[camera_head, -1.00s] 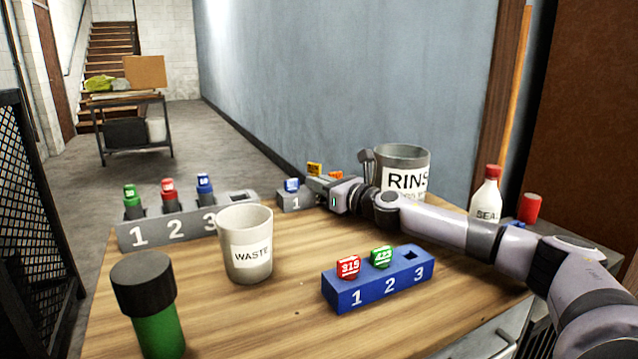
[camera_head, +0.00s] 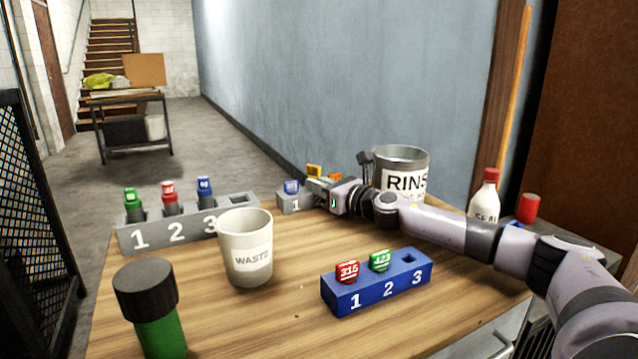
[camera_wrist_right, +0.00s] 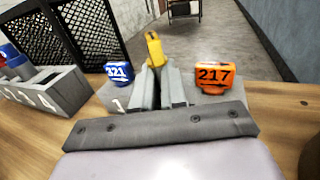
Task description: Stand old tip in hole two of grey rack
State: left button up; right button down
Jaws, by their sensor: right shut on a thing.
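My right gripper (camera_head: 322,184) is shut on a yellow tip (camera_wrist_right: 154,48) at the small grey rack (camera_wrist_right: 112,100) at the back of the bench. The yellow tip (camera_head: 314,170) stands between a blue tip marked 321 (camera_wrist_right: 118,72) above number 1 and an orange tip marked 217 (camera_wrist_right: 214,75). My fingers hide the middle of the rack, so I cannot tell how deep the yellow tip sits. The rack also shows in the head view (camera_head: 295,203). My left gripper is out of view.
A longer grey rack (camera_head: 185,232) at left holds green, red and blue tips. A waste cup (camera_head: 247,262), a green bottle (camera_head: 160,335) and a blue rack (camera_head: 378,290) with two tips stand in front. A rinse pot (camera_head: 405,160) stands behind my right arm.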

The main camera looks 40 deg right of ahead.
jog(key=shift+r, duration=0.3)
jog(key=c, duration=0.8)
grip_release()
jog(key=shift+r, duration=0.15)
